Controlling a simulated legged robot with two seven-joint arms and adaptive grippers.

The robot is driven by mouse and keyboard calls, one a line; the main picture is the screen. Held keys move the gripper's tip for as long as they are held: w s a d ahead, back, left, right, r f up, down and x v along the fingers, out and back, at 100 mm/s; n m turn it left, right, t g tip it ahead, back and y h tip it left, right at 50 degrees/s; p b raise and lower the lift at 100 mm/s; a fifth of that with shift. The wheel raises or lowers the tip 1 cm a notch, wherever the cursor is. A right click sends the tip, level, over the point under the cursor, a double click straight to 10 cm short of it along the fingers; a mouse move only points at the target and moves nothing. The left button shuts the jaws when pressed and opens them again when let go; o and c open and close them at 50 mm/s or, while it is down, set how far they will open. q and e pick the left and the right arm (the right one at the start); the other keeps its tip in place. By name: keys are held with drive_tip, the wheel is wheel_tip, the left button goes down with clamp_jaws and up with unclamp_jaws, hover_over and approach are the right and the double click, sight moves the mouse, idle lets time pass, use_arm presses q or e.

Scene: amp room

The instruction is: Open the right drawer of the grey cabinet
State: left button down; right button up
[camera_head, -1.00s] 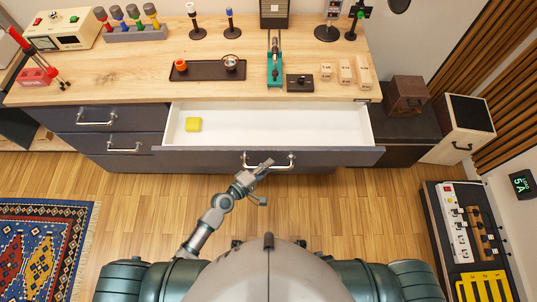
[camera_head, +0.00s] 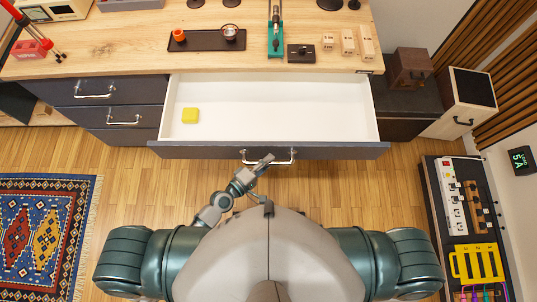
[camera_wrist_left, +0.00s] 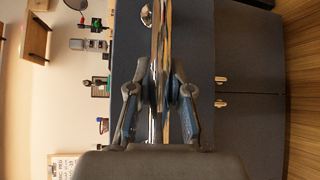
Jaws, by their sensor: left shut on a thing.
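The grey cabinet (camera_head: 62,90) is under a wooden top. Its right drawer (camera_head: 270,108) is pulled well out and shows a white inside. A yellow block (camera_head: 190,116) lies near its left end. The drawer's silver handle (camera_head: 284,162) is on the dark front. My left gripper (camera_head: 262,163) is at the left part of this handle and shut on it. In the left wrist view the fingers (camera_wrist_left: 161,95) close in the middle of the picture; their exact contact is hard to make out. My right gripper is not in view.
On the wooden top (camera_head: 110,40) stand a dark tray (camera_head: 206,40), a teal stand (camera_head: 275,40) and several wooden blocks (camera_head: 348,42). Two left drawers (camera_head: 108,90) are closed. A power strip (camera_head: 455,195) is at right. A patterned rug (camera_head: 45,230) lies at left.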

use_arm(q)
drive_tip(key=c, duration=1.1)
unclamp_jaws()
drive_tip(key=shift+w+a, duration=0.1)
drive_tip(key=shift+a, duration=0.1)
drive_tip(key=shift+o, duration=0.2)
drive_tip(key=shift+s+a, duration=0.15)
drive_tip(key=shift+s, duration=0.15)
drive_tip(key=v, duration=1.1)
drive_tip(key=shift+a, duration=0.25)
drive_tip(key=shift+s+a, duration=0.1)
